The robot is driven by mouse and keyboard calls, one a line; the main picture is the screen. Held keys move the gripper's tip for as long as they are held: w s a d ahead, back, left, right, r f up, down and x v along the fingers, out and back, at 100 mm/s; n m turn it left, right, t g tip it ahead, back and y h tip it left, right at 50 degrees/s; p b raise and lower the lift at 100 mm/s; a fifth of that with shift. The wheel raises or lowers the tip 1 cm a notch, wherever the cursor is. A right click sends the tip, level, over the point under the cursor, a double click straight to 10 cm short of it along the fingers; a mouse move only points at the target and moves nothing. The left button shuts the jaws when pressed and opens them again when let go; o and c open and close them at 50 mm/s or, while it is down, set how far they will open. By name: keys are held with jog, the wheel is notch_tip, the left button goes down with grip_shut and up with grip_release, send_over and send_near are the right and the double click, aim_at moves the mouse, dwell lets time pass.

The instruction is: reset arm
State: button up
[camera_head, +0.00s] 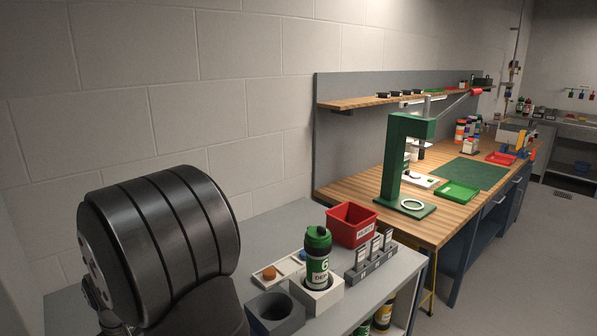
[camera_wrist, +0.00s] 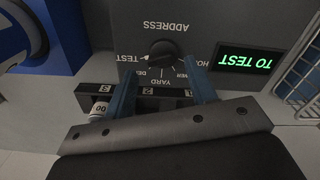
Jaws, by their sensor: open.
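My gripper (camera_wrist: 160,68) shows in the wrist view with its two blue fingers apart and nothing seen held between them. A black rotary knob (camera_wrist: 162,52) on a grey panel appears just beyond the fingertips, roughly between them. I cannot tell whether the fingers touch it. The panel lettering is upside down in this view and reads ADDRESS, with YARD among the dial labels. In the head view a large dark part of my arm fills the lower left; my gripper is not visible there.
A lit display (camera_wrist: 244,59) reads TO TEST. A numbered black rack (camera_wrist: 150,103) lies behind the fingers. In the head view, a green-capped canister (camera_head: 317,262) stands in a white holder near a red bin (camera_head: 351,225). A wooden bench (camera_head: 455,212) carries a green stand (camera_head: 398,160).

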jog(key=shift+f, duration=1.5)
notch_tip(320, 180, up, 18)
jog(key=f, duration=0.1)
notch_tip(320, 180, down, 17)
jog(key=shift+f, duration=0.1)
jog(key=n, duration=0.2)
jog(key=shift+n, duration=0.3)
notch_tip(320, 180, up, 18)
jog(key=f+m, duration=0.1)
jog(key=f, duration=0.2)
jog(key=a+f+m+g+h, duration=0.1)
jog(key=f+m, duration=0.1)
jog(key=f, duration=0.2)
jog(key=w+f+m+g, duration=0.1)
jog(key=f+m, duration=0.1)
jog(key=f, duration=0.2)
jog(key=shift+a+h, duration=0.2)
jog(key=shift+h, duration=0.1)
jog(key=shift+f+m+g, duration=0.3)
jog(key=shift+f+m, duration=0.2)
jog(key=shift+f, duration=0.1)
